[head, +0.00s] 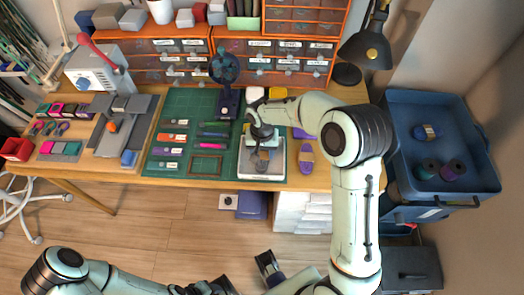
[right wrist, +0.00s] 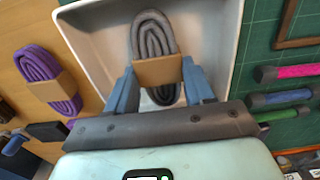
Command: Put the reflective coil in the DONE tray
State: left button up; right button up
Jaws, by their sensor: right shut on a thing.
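My right gripper (head: 262,146) is over a white tray (head: 246,170) at the right end of the green mat. In the right wrist view its two blue fingers (right wrist: 159,70) are shut on the sides of a grey coil (right wrist: 152,36) with a tan band around its middle. The coil is over the inside of the white tray, which also shows in that view (right wrist: 88,22); I cannot tell whether it touches the floor of the tray. No DONE label is readable. My left arm lies along the bottom edge, and its gripper is not clear.
A purple coil (head: 306,155) with a tan band lies on the bench right of the tray. A black lamp (head: 368,48) stands back right. A blue bin (head: 462,125) holding a blue coil and dark spools stands right of the bench.

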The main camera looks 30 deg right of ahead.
aim_at(262, 154)
jog(key=o, duration=1.1)
jog(key=shift+r, duration=0.3)
notch_tip(262, 154, up, 12)
jog(key=shift+f+p, duration=0.15)
jog(key=shift+p, duration=0.65)
